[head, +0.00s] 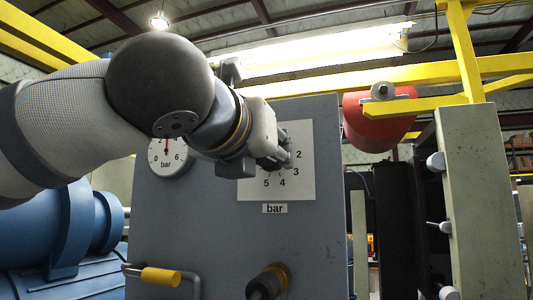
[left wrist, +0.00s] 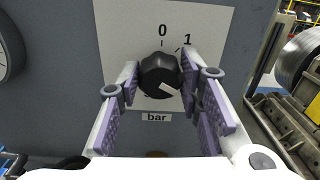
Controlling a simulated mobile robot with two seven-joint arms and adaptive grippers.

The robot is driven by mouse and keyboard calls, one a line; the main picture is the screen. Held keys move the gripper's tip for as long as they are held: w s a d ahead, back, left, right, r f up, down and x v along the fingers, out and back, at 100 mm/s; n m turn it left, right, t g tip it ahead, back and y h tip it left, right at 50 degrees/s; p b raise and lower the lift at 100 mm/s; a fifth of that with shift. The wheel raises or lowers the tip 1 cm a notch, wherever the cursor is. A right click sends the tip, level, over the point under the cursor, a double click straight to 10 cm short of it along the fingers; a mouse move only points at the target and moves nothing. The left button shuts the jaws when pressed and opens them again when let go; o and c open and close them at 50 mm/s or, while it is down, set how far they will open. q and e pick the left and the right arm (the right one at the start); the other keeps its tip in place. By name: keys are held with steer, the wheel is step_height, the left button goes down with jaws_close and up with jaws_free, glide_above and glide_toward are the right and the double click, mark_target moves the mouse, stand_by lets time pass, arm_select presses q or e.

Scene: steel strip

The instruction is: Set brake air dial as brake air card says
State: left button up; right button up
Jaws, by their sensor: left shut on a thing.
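The dial is a black round knob (left wrist: 157,74) with a white pointer mark, on a white scale plate (head: 303,135) marked in bar. In the left wrist view, the pointer mark slants toward the lower right; 0 and 1 show above the knob, and the right finger hides the numbers beside it. No brake air card is recognisable. My right gripper is not in view.
A yellow-gripped handle (head: 160,277) and a dark fitting with a brass ring (head: 267,282) jut from the grey panel (head: 220,235) below. A pale post (head: 470,200) stands at right.

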arm_select(q)
steer(key=shift+r+m, duration=0.15)
steer(key=shift+m, duration=0.15)
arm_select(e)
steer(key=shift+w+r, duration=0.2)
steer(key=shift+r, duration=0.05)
arm_select(q)
steer(key=m+p, duration=0.6)
steer(key=r+m+p, duration=0.1)
steer(key=m+p, duration=0.2)
steer(key=shift+s, duration=0.35)
steer(key=m, duration=0.2)
steer(key=shift+w+d+f+m+p, duration=0.1)
steer(key=shift+w+f+m+p, duration=0.1)
steer(key=shift+f+m+p, duration=0.2)
steer(key=shift+w+f+m, duration=0.1)
steer(key=shift+f+m, duration=0.1)
steer(key=shift+m, duration=1.4)
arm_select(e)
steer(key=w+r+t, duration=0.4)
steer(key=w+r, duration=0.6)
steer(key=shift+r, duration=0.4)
arm_select(q)
steer(key=o, duration=1.2)
steer(key=shift+c, duration=0.2)
steer(key=shift+w+f, duration=0.1)
steer(key=shift+f, duration=0.1)
